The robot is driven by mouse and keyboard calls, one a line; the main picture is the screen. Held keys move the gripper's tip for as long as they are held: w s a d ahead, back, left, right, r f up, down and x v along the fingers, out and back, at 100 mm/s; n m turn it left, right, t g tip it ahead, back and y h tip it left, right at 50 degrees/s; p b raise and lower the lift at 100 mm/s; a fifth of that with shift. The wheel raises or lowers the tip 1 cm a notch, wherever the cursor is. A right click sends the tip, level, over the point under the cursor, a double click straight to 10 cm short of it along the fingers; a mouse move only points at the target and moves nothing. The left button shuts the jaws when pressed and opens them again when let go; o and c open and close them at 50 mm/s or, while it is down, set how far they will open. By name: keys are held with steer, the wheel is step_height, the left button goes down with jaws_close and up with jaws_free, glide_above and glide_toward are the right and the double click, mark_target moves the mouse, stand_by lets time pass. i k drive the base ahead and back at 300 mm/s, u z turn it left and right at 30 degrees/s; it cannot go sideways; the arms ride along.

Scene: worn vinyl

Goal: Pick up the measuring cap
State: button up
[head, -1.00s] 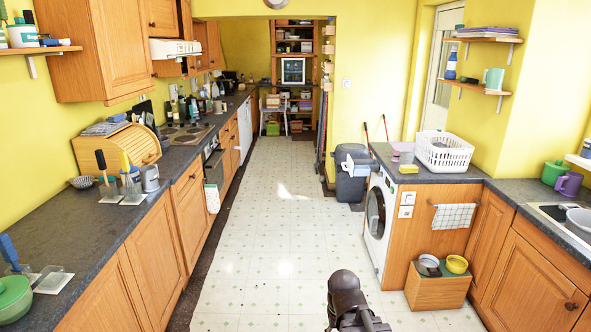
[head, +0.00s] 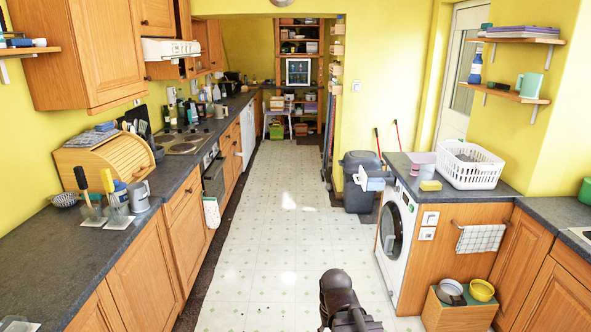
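I cannot pick out a measuring cap for certain in the head view. Beside the laundry basket (head: 474,175), on the counter above the washing machine (head: 395,225), are a pink tub (head: 421,165) and a small yellow block (head: 430,185); any cap there is too small or hidden to tell. The washing machine's detergent drawer (head: 372,180) appears pulled out to the left. A dark part of my arm shows at the bottom centre, over the floor and well short of the counter. My gripper's fingers cannot be seen.
The tiled floor (head: 270,235) is clear down the middle. A dark bin (head: 359,183) stands beyond the washing machine. A wooden box (head: 459,310) with two bowls stands at the right cabinet's foot. The left counter (head: 95,245) holds brushes, cups and a bread box.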

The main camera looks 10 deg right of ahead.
mark_target(415, 168)
steer(key=z, duration=0.25)
steer(key=i, duration=1.5)
steer(key=z, duration=1.1)
steer(key=i, duration=1.1)
steer(key=z, duration=0.55)
